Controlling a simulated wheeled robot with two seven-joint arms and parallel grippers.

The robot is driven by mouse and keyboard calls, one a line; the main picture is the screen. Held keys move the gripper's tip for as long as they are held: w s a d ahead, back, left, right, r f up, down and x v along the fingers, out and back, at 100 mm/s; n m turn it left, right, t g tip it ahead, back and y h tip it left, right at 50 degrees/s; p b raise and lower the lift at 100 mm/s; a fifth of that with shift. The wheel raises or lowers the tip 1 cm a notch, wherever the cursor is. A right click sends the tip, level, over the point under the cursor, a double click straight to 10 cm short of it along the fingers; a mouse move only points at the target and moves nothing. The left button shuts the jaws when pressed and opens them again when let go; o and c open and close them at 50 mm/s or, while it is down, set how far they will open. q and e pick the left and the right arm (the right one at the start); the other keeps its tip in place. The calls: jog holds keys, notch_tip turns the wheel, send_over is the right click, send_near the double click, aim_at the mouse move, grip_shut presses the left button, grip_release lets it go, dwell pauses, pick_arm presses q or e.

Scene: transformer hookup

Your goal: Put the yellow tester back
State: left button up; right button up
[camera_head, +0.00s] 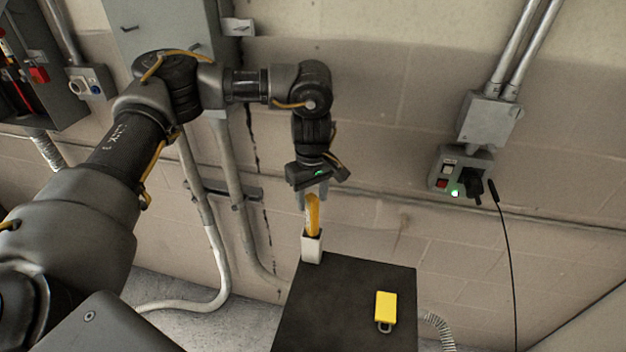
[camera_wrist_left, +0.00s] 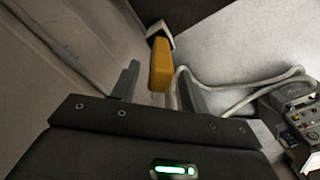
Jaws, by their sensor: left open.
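The yellow tester (camera_head: 313,214) stands upright in a small white holder (camera_head: 312,249) at the back left corner of a dark table. My left gripper (camera_head: 312,200) is above it, pointing down, with its fingers open around the tester's upper end. In the left wrist view, the tester (camera_wrist_left: 161,64) lies between the two spread fingers of the left gripper (camera_wrist_left: 158,80), with visible gaps beside it. The holder (camera_wrist_left: 160,32) shows at its far end. My right gripper is not in view.
A yellow padlock (camera_head: 385,309) lies on the dark table (camera_head: 335,310), whose top is otherwise clear. A grey wall box (camera_head: 461,174) with a lit green light and a black plug is at right. Conduits run along the wall behind my arm.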

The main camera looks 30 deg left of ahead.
pick_arm(q)
notch_tip(320, 180, up, 10)
jog(key=shift+f+b, duration=0.25)
jog(key=shift+b, duration=0.75)
jog(key=shift+r, duration=0.75)
jog(key=shift+f, duration=0.15)
